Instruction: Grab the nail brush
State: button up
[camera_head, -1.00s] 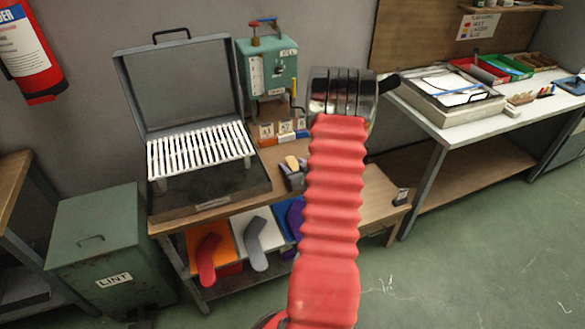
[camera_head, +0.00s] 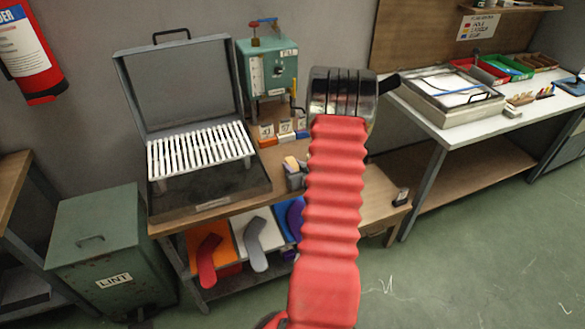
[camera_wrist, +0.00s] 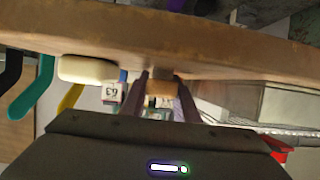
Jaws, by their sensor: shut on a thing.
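In the wrist view my gripper (camera_wrist: 162,86) has its two dark fingers closed on a small tan block with a paler part, which looks like the nail brush (camera_wrist: 162,89). Its bristles cannot be made out clearly. A rounded cream block (camera_wrist: 88,69) lies to the left of the fingers, apart from them.
The wooden bench edge (camera_wrist: 230,48) runs close by in the wrist view. In the head view an open grey case (camera_head: 180,90) with white slats, a green device (camera_head: 268,72) and a lint bin (camera_head: 115,245) stand left. A white table (camera_head: 480,125) with trays stands right.

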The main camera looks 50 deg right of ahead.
aim_at(293, 164)
jog(key=shift+r, duration=0.1)
jog(key=shift+r, duration=4.95)
